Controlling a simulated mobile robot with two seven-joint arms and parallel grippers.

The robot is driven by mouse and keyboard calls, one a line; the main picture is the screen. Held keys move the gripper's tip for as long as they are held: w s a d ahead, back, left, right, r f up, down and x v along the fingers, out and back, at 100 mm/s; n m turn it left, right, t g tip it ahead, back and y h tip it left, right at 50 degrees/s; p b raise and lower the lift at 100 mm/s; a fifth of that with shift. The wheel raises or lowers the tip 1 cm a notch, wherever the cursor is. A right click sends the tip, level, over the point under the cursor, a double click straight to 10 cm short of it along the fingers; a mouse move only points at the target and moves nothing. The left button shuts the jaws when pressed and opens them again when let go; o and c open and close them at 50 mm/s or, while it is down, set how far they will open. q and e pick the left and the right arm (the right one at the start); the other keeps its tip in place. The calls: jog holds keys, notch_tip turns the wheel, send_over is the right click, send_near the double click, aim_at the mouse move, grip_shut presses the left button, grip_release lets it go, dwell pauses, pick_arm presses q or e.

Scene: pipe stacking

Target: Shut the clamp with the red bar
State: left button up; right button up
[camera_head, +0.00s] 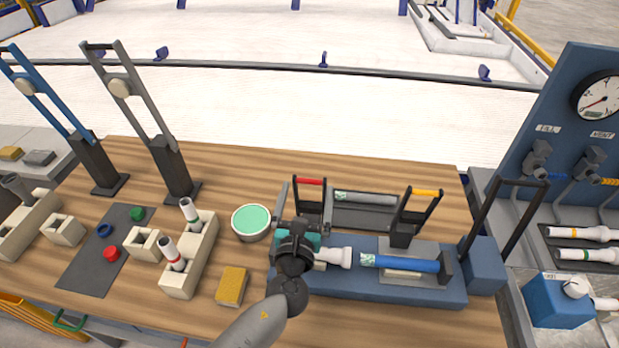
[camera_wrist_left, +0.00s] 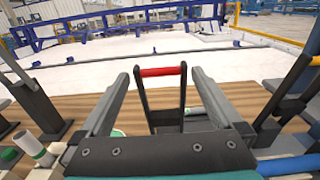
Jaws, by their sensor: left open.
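The red bar (camera_head: 310,181) tops a dark clamp handle that stands raised at the back left of the blue fixture (camera_head: 390,290). In the left wrist view the red bar (camera_wrist_left: 161,71) shows ahead, across the gap between my fingers. My left gripper (camera_head: 306,192) is open, with its fingers pointing at the handle, one on each side. I cannot tell whether they touch it. A white pipe end (camera_head: 333,257) and a blue pipe (camera_head: 400,264) lie in the fixture. My gripper body hides the clamp's base. My right gripper is not in view.
A second clamp with a yellow bar (camera_head: 427,193) stands raised to the right. A green-topped round tub (camera_head: 251,220), a yellow sponge (camera_head: 231,286) and a cream pipe holder (camera_head: 190,262) lie to the left. A dark tray with a pipe (camera_head: 365,198) lies behind.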

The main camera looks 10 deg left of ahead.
aim_at(309, 183)
pick_arm(q)
jog(key=shift+w, duration=2.15)
jog(key=shift+c, duration=0.4)
grip_shut()
